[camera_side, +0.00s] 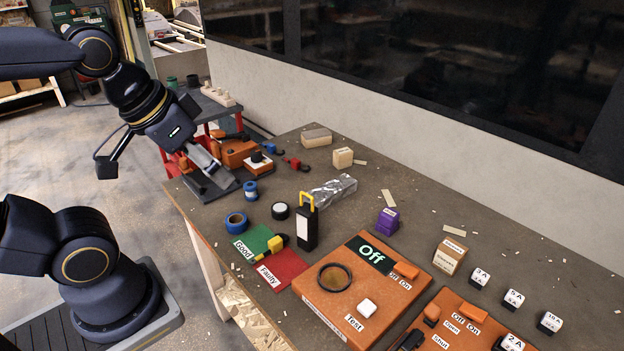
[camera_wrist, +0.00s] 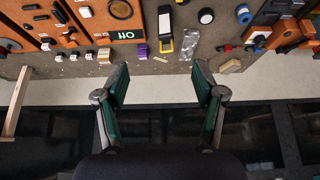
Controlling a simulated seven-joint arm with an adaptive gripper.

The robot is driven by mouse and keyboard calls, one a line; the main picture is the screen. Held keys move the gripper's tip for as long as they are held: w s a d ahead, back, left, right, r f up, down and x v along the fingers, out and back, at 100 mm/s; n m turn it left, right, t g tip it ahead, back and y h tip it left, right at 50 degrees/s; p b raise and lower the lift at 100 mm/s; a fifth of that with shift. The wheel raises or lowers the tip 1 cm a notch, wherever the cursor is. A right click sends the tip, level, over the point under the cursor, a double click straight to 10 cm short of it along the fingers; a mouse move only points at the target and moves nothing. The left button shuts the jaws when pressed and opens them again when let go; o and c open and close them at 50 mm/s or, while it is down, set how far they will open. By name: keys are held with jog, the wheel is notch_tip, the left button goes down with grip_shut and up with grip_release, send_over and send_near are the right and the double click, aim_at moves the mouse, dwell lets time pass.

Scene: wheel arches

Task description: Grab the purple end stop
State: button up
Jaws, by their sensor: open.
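My gripper (camera_side: 210,180) is over the table's far left end in the side view, well to the left of the end stop. In the wrist view its two green-padded fingers (camera_wrist: 160,80) are spread wide with nothing between them.
An orange test box (camera_side: 345,300) lies in front, and a labelled tan box (camera_side: 450,256) to the right. A wall runs behind the table.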

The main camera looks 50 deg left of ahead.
jog(key=shift+o, duration=0.5)
jog(key=w+r+n+t, duration=0.1)
jog(key=w+r+t, duration=0.1)
jog(key=w+r, duration=0.4)
jog(key=g, duration=0.3)
send_over(389, 214)
jog(key=s, duration=0.5)
notch_tip(389, 214, down, 23)
jog(key=x, duration=1)
jog(key=shift+w+r, duration=0.1)
jog(key=shift+a+x, duration=0.2)
jog(key=shift+x, duration=2.95)
